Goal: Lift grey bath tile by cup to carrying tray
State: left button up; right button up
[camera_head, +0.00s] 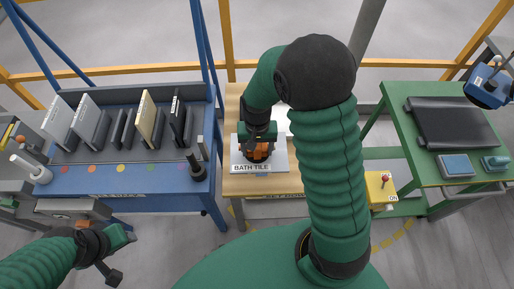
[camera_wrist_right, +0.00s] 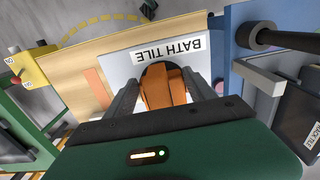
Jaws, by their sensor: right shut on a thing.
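The grey bath tile (camera_head: 240,160), labelled BATH TILE, lies flat on the wooden bench top (camera_head: 236,108); the tile also shows in the wrist view (camera_wrist_right: 118,66). An orange-handled cup with a dark round base (camera_wrist_right: 158,92) stands on the tile. My right gripper (camera_head: 258,147) is shut on the orange handle, its two dark fingers on either side in the wrist view.
A blue rack (camera_head: 130,180) holds several upright tiles left of the bench. A yellow box with a red knob (camera_head: 380,188) stands between bench and green table. My right arm hides part of the bench.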

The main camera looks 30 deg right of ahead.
notch_tip(320, 180, up, 2)
jog(key=shift+p, duration=0.6)
jog(key=shift+w+f, duration=0.1)
jog(key=shift+w+d, duration=0.4)
jog(key=shift+d, duration=0.3)
jog(key=shift+w+d, duration=0.45)
jog(key=shift+d, duration=0.3)
jog(key=shift+w+d, duration=0.4)
jog(key=shift+d, duration=0.3)
jog(key=shift+w+d+p, duration=0.25)
jog(key=shift+d+p, duration=0.05)
jog(key=shift+d, duration=0.15)
jog(key=shift+w+d, duration=0.45)
jog(key=shift+d, duration=0.2)
jog(key=shift+w+d, duration=0.4)
jog(key=shift+d, duration=0.2)
jog(key=shift+w+d, duration=0.15)
jog(key=shift+d, duration=0.25)
